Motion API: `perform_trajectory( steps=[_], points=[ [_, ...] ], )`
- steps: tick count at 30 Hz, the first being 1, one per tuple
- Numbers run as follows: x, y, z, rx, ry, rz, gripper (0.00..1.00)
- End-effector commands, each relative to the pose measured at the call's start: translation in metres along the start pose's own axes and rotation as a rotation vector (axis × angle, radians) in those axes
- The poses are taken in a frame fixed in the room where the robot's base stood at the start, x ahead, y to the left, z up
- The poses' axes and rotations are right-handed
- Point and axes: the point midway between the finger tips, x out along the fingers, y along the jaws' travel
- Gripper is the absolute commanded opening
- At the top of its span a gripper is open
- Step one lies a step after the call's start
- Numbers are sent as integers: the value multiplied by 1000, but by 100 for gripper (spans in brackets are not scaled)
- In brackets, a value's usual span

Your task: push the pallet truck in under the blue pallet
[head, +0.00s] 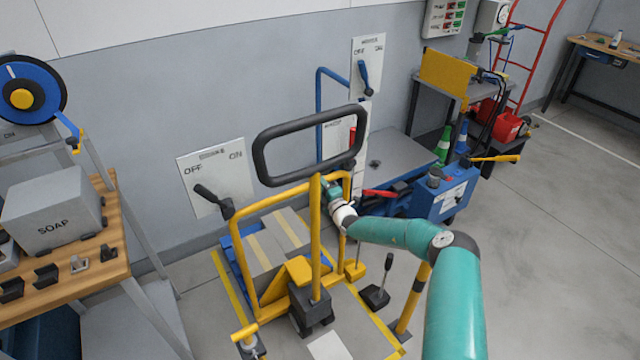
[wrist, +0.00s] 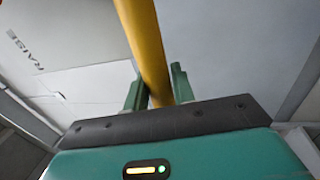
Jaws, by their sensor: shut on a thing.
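The yellow pallet truck (head: 316,245) stands in the lower middle of the head view, with a black loop handle (head: 262,155) on top of its upright shaft. My gripper (head: 325,187) is at the upper part of this shaft, below the loop. In the wrist view, my gripper (wrist: 158,92) is shut with a yellow bar (wrist: 143,45) between its fingers. The blue pallet (head: 227,249) shows only in small part, beyond the truck, under boxes with yellow stripes (head: 262,255). The truck's forks are hidden, so I cannot tell how far they reach under the pallet.
A wooden bench (head: 118,225) with a soap box (head: 55,205) stands at the left. A wall panel with an OFF/ON lever (head: 215,175) is behind the pallet. A blue wheeled lift table (head: 440,200) stands to the right. The floor (head: 560,230) at the right is clear.

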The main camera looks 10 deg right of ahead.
Motion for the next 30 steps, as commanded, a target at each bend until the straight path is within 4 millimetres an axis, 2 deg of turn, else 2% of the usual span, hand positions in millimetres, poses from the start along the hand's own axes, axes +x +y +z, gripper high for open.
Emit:
perform_trajectory(
  steps=[1, 2, 4, 5, 13, 17, 22, 30],
  points=[
    [2, 1, 0, 0, -1, -1, 0],
    [2, 1, 0, 0, -1, -1, 29],
    [2, 1, 0, 0, -1, -1, 43],
    [2, 1, 0, 0, -1, -1, 46],
    [2, 0, 0, 0, 0, -1, 46],
    [-6, 0, 1, 0, -2, -1, 46],
    [-32, 0, 1, 1, -2, -2, 46],
    [-93, 1, 1, 2, -3, -2, 46]
  ],
)
